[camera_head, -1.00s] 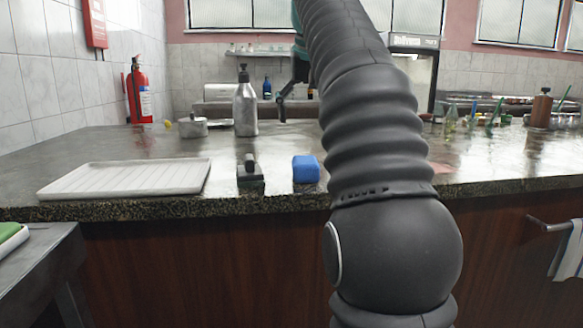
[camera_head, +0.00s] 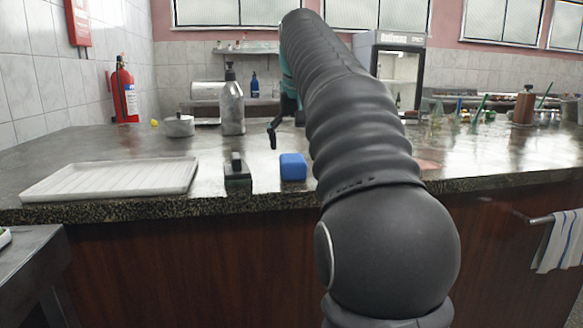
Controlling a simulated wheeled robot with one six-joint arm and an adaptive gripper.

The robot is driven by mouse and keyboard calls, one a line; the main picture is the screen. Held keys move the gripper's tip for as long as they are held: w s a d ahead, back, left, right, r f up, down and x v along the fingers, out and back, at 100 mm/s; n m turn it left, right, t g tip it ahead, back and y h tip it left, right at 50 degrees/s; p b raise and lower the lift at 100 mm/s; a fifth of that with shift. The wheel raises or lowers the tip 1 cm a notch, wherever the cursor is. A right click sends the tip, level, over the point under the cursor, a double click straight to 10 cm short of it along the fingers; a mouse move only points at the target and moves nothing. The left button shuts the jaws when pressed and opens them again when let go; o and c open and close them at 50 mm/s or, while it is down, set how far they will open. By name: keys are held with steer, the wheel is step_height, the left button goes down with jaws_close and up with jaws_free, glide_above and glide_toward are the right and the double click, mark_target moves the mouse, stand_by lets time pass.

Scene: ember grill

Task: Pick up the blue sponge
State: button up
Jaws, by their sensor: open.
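The blue sponge (camera_head: 293,167) is a small block on the dark stone counter (camera_head: 105,152), near its front edge. My arm reaches over the counter to the right of the sponge. My gripper (camera_head: 273,138) shows partly past the arm, above and a little left of the sponge in the picture. It is open and apart from the sponge, with no thing seen in it. Most of the gripper is hidden behind my arm.
A dark-handled block (camera_head: 238,177) stands close left of the sponge, and a white ribbed tray (camera_head: 110,180) lies further left. Behind are a steel pump bottle (camera_head: 231,105) and a metal pot (camera_head: 177,126). Bottles (camera_head: 437,118) stand at the back right.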

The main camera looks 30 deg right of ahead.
mark_target(292, 157)
steer(key=shift+a+b+x, duration=0.2)
steer(key=shift+b+x, duration=0.05)
steer(key=shift+x, duration=1.1)
steer(key=shift+a+b+x, duration=0.2)
steer(key=shift+b+x, duration=0.05)
steer(key=shift+x, duration=1.1)
steer(key=shift+w, duration=0.2)
steer(key=c, duration=1.1)
